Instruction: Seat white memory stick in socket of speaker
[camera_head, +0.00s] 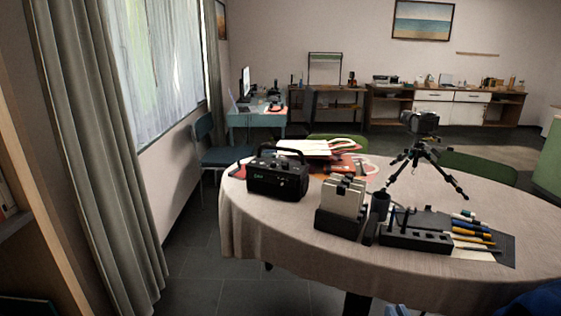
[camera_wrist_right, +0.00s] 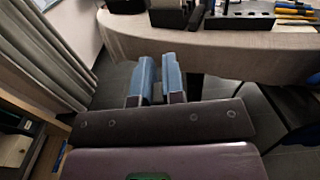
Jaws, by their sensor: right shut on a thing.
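The speaker (camera_head: 277,180) is a black box with a carry handle and green lit marks on its front. It stands upright near the left edge of the round table. I cannot make out its socket. My right gripper (camera_wrist_right: 159,75) has two blue-padded fingers nearly together in the wrist view, low in front of the table's near edge. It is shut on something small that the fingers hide. In the head view only a blue bit of it (camera_head: 397,311) shows at the bottom edge. I cannot make out the white memory stick in either view. My left gripper is not in view.
The round table (camera_head: 270,230) has a beige cloth. Red folders (camera_head: 335,165) lie behind. A curtain (camera_head: 95,150) hangs left.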

